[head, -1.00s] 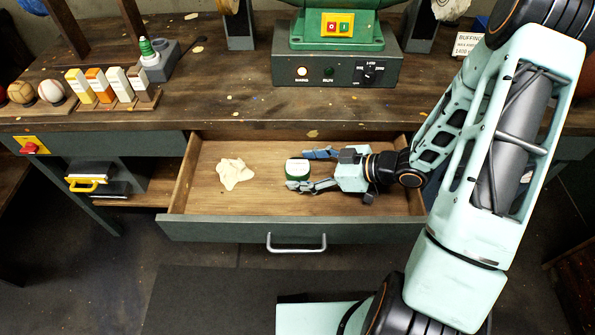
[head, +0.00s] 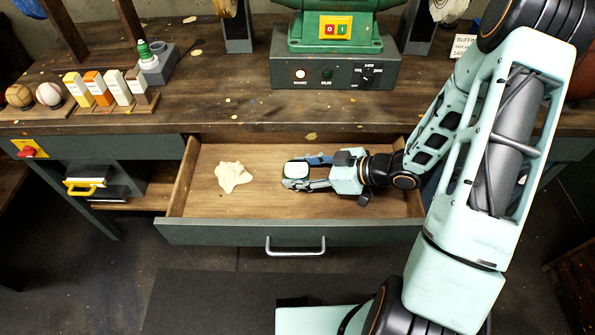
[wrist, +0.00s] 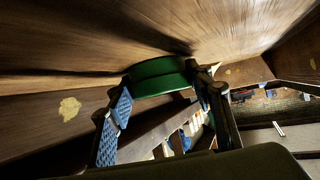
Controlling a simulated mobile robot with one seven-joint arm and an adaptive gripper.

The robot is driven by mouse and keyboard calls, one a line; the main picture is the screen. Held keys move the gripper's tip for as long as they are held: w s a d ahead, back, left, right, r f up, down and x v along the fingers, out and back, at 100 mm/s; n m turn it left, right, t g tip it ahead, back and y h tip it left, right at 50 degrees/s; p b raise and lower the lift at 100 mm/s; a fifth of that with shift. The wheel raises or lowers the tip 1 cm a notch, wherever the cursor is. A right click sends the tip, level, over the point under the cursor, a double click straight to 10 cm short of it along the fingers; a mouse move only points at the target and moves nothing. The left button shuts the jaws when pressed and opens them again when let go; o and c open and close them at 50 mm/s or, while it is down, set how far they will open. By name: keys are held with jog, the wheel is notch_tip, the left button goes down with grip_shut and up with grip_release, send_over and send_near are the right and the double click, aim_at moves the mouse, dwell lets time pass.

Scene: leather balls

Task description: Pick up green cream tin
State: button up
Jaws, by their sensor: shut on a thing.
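The green cream tin (head: 298,170) has a pale lid and is in the open drawer (head: 207,226), right of its middle. In the wrist view the tin (wrist: 158,78) shows its green side between the fingers. My gripper (head: 302,172) reaches in from the right and is shut on the tin, one finger on each side. In the wrist view my gripper (wrist: 165,95) has a blue ribbed pad at the left; the right finger shows edge-on. I cannot tell whether the tin is clear of the drawer floor.
A crumpled cream cloth (head: 233,176) lies in the drawer, left of the tin. The drawer walls surround the gripper. Above is the workbench (head: 225,110) with a green machine (head: 336,40), several small boxes (head: 98,88) and balls (head: 48,93).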

aim_at(299, 172)
jog(key=shift+r, duration=0.15)
jog(key=shift+r, duration=0.2)
jog(key=r, duration=0.2)
jog(key=r+p, duration=0.1)
jog(key=shift+s+r+p, duration=0.3)
jog(key=shift+s+r, duration=0.05)
jog(key=shift+s, duration=0.05)
jog(key=s+r+p, duration=0.5)
jog(key=s+r, duration=0.1)
jog(key=s, duration=0.1)
jog(key=shift+r+p, duration=0.35)
